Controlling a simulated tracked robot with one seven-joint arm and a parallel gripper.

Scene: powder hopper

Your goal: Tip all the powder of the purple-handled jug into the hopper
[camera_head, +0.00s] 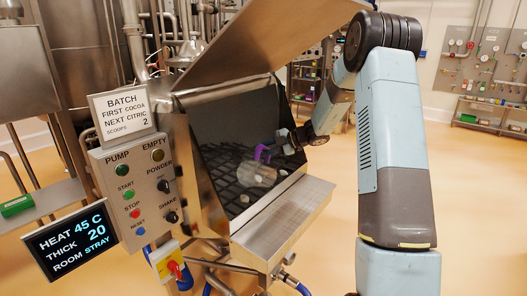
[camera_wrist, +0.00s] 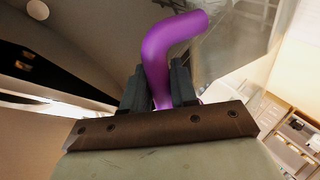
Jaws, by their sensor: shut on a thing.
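The jug (camera_head: 258,175) has a clear body and a purple handle (camera_head: 262,153). It is inside the hopper mouth, over the dark grid, and looks tilted. My gripper (camera_head: 293,140) reaches in from the right and is shut on the handle. In the wrist view the purple handle (camera_wrist: 168,45) rises between the dark fingers of my gripper (camera_wrist: 158,88). The hopper (camera_head: 285,222) is steel, with its lid (camera_head: 250,45) raised. A few pale spots (camera_head: 244,198) show on or near the grid. I cannot tell how much powder is in the jug.
A control panel (camera_head: 140,190) with POWDER and SHAKE knobs stands left of the hopper. A batch sign (camera_head: 122,112) and a dark display (camera_head: 70,240) are beside it. The raised lid hangs above the mouth. The floor at the right is clear.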

